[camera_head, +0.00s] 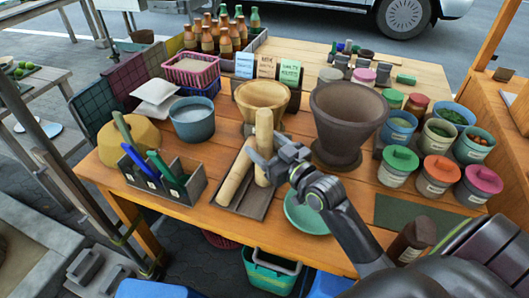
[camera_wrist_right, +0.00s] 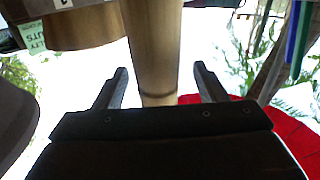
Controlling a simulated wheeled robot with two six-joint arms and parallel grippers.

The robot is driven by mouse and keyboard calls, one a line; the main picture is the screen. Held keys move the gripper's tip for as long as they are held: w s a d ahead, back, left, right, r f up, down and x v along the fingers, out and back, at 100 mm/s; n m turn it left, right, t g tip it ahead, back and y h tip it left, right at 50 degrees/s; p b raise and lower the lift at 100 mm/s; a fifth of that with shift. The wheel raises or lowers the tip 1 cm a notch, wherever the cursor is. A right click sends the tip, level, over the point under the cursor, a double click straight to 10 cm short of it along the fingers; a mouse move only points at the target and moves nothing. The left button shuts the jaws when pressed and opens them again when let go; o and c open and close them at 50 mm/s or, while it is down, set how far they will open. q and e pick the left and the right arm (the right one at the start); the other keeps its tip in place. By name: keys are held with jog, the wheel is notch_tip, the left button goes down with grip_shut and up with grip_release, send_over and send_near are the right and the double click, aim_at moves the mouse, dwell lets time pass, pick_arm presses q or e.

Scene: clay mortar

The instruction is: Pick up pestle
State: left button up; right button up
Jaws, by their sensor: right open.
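Two pale wooden pestles are at a dark tray (camera_head: 255,205) in the middle of the table in the head view. One pestle (camera_head: 264,125) stands nearly upright, and the other pestle (camera_head: 235,175) leans to its left. My right gripper (camera_head: 265,155) is at the nearly upright pestle. In the right wrist view that pestle (camera_wrist_right: 152,45) runs down between the two open fingers of my right gripper (camera_wrist_right: 160,85), with a gap on each side. My left gripper is out of view.
A large brown mortar (camera_head: 345,115) stands right of the pestles, and a tan bowl (camera_head: 261,95) stands behind. A dark tool box (camera_head: 165,180) is at the left. A green plate (camera_head: 305,215) lies under my right arm. Several lidded jars (camera_head: 397,165) crowd the right side.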

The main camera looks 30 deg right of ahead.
jog(key=x, duration=0.3)
jog(key=shift+w, duration=0.15)
jog(key=shift+d, duration=0.1)
jog(key=shift+c, duration=0.4)
jog(key=c, duration=1.3)
jog(key=shift+c, duration=0.2)
jog(key=shift+r, duration=0.1)
notch_tip(320, 180, up, 10)
jog(key=p, duration=0.9)
jog(key=shift+p, duration=0.35)
